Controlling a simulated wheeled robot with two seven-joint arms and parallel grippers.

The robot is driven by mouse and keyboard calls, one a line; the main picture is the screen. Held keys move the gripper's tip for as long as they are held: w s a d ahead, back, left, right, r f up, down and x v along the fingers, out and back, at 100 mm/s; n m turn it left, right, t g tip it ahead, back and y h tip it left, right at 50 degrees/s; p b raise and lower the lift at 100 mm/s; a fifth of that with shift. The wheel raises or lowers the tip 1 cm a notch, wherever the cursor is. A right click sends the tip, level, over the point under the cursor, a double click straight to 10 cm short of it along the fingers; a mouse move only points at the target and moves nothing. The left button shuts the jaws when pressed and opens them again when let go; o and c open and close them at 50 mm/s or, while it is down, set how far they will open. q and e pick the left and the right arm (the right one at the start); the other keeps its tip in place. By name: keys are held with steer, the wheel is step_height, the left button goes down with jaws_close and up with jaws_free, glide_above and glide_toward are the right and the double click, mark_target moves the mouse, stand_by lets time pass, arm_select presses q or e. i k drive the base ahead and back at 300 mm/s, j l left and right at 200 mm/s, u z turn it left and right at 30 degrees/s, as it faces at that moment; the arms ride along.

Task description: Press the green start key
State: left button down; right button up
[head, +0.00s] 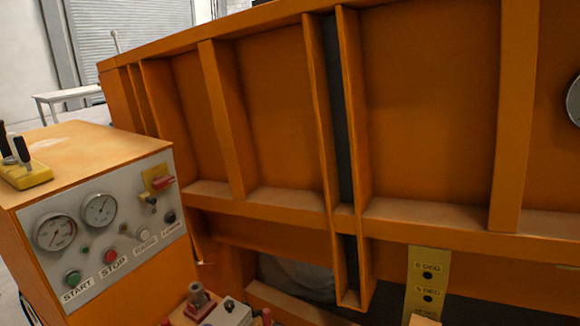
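The green start key (73,277) is a round button at the lower left of the grey control panel (150,236), above a label reading START. The panel is on the front of an orange console (100,142) at the left. A red stop button (110,256) sits just right of the start key, over a STOP label. Neither of my grippers shows in the head view, so nothing of mine covers the key.
Two gauges (55,232) and a red switch (163,182) are on the panel. Levers (18,150) stand on the console top. The large orange sandbed frame (270,130) fills the right. Red and grey parts (228,314) lie low in front.

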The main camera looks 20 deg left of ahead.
mark_target(74, 279)
steer(key=u, duration=0.45)
steer(key=i+u, duration=0.1)
steer(key=u, duration=0.3)
steer(key=i+u, duration=0.1)
steer(key=u, duration=0.75)
